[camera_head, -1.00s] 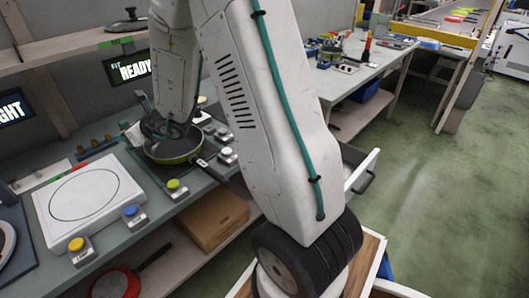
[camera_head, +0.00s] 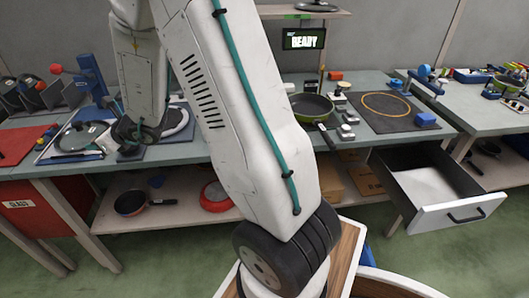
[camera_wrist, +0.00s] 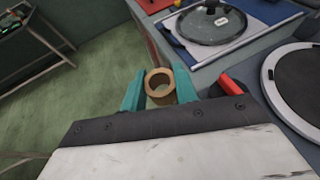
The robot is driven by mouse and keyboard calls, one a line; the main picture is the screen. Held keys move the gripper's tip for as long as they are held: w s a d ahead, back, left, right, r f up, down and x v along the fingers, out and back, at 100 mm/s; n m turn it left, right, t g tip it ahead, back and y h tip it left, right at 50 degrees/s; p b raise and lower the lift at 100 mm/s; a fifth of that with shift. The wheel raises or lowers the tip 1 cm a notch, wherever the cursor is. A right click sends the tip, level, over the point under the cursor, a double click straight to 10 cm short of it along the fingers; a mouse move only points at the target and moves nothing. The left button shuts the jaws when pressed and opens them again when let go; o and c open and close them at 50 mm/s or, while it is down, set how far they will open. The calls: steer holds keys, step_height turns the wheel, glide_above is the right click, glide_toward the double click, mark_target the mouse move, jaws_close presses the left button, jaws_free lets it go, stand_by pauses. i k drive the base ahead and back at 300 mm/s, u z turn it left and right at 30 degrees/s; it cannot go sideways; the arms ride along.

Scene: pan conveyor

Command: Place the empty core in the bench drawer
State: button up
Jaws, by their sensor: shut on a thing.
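The empty core is a short brown tube (camera_wrist: 161,97) with an open hollow end, seen in the wrist view. My gripper (camera_wrist: 157,88) is shut on it, with teal fingers on either side. In the head view my gripper (camera_head: 128,150) is over the left part of the bench, by the glass lid, and I cannot make out the core there. The bench drawer (camera_head: 432,219) is pulled open at the right, with a white front, black handle and pale inside floor. It looks empty. My gripper is far to the left of the drawer.
A glass lid (camera_head: 82,138) lies on the bench at left, also in the wrist view (camera_wrist: 212,24). A green pan (camera_head: 312,106) stands at mid-bench, near a READY screen (camera_head: 304,39). A dark mat (camera_head: 385,108) lies above the drawer. My arm hides part of the bench.

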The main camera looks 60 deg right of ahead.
mark_target(403, 173)
steer(key=u, duration=0.4)
steer(key=k, duration=1.2)
steer(key=z, duration=1.7)
